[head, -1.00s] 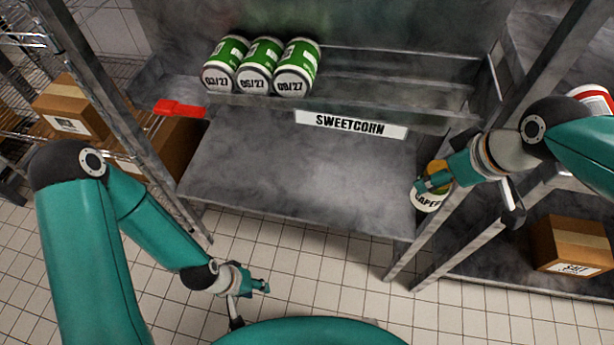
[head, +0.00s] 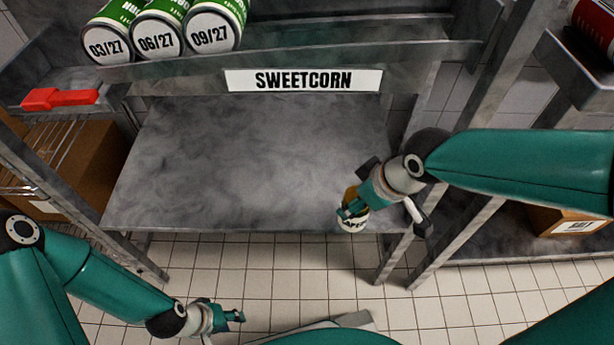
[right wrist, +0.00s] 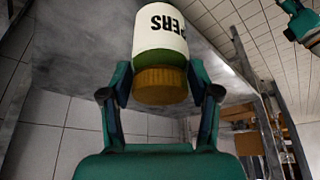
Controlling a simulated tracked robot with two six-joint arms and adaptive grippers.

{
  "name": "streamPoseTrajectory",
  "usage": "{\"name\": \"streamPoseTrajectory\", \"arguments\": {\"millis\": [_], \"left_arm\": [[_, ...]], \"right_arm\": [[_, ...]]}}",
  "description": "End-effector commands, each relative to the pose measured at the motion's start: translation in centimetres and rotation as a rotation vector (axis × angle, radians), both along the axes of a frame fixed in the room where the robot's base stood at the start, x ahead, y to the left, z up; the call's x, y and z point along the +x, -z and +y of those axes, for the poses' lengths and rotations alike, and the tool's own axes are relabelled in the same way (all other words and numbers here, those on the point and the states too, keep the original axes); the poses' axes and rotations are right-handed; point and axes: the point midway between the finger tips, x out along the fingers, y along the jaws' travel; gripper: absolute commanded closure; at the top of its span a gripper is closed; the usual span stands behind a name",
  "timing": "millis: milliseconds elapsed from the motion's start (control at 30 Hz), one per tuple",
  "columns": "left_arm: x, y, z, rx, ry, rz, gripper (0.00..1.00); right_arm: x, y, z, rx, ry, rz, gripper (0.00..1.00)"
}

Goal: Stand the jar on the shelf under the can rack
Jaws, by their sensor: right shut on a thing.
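The jar (head: 352,222) has a white label, partly reading CAPERS, and a yellow-brown lid. My right gripper (head: 352,203) is shut on it near the lid. In the right wrist view the jar (right wrist: 160,40) sits between the two fingers (right wrist: 160,90), its label upside down. In the head view it overlaps the front right edge of the grey shelf (head: 240,170); I cannot tell whether it touches. The can rack (head: 420,55) is above the shelf, with a SWEETCORN sign. My left gripper (head: 232,316) is low in front, apart from the shelf; its finger gap is unclear.
Three green cans (head: 209,30) lie in the rack's left part. The shelf top is bare. A metal post (head: 465,215) stands right of the shelf, with a cardboard box (head: 550,218) beyond it.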

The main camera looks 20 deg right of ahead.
Motion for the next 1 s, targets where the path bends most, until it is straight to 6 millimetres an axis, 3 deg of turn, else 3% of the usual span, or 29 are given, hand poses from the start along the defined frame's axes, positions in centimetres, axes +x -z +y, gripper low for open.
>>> {"name": "streamPoseTrajectory", "arguments": {"millis": [200,400,667,833,1000], "left_arm": [[0.0,1.3,0.0,0.0,0.0,0.0,0.6],[0.0,1.7,0.0,0.0,0.0,0.0,0.6],[0.0,1.9,0.0,0.0,0.0,0.0,0.6],[0.0,3.8,0.0,0.0,0.0,0.0,0.6],[0.0,4.0,0.0,0.0,0.0,0.0,0.6]], "right_arm": [[5.2,0.3,2.9,-0.001,-0.002,0.0,0.87],[8.5,0.1,4.6,0.0,0.002,-0.001,0.87],[10.1,0.0,5.5,0.0,0.002,-0.001,0.87],[10.0,3.0,5.4,0.0,0.004,0.002,0.87],[10.0,3.6,5.4,0.0,0.004,0.0,0.87]]}}
